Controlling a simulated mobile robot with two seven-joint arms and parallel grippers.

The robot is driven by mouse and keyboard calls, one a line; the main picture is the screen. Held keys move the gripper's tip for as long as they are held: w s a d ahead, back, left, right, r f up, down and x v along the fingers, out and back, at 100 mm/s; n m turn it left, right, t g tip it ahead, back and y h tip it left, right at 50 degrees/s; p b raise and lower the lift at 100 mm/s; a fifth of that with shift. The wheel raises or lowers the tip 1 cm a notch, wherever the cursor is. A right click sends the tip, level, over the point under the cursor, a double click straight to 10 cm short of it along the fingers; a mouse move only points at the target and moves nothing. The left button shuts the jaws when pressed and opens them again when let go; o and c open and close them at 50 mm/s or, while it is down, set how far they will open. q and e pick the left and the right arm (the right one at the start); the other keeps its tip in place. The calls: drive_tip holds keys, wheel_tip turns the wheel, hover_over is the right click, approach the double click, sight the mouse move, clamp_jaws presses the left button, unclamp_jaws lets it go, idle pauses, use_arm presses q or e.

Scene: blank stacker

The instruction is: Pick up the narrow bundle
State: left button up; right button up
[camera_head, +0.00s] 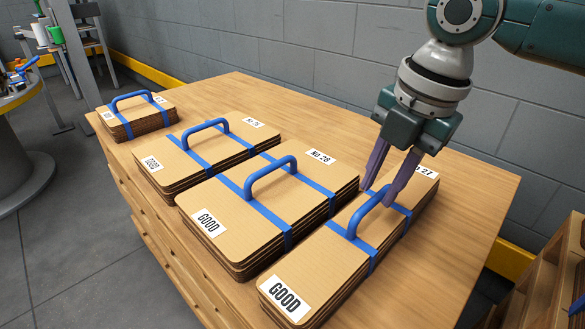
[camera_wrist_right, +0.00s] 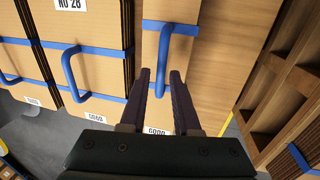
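The narrow bundle (camera_head: 312,262) is a slim stack of brown cardboard sheets, with blue straps, a blue arched handle (camera_head: 362,214), a GOOD label and a partly covered label ending in 27. It lies at the right of the row. My right gripper (camera_head: 377,197) is open over this bundle, fingers pointing down at the far end of the handle. In the right wrist view, the handle (camera_wrist_right: 163,62) runs between the two open fingers (camera_wrist_right: 159,74); I cannot tell whether they touch it. My left gripper is not in view.
A wide bundle marked No 28 (camera_head: 235,205) lies close at the left of the narrow one. Another bundle (camera_head: 180,150) and a small one (camera_head: 135,115) lie farther left. The wooden table top (camera_head: 445,225) is clear at the right. A wooden shelf (camera_head: 545,285) stands beyond it.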

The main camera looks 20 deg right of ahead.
sight(377, 197)
drive_tip(key=f, duration=0.1)
drive_tip(key=f+b, duration=0.2)
drive_tip(key=f, duration=0.1)
drive_tip(key=shift+w, duration=0.3)
drive_tip(key=shift+r, duration=0.1)
drive_tip(key=shift+c, duration=0.3)
clamp_jaws()
idle(0.6)
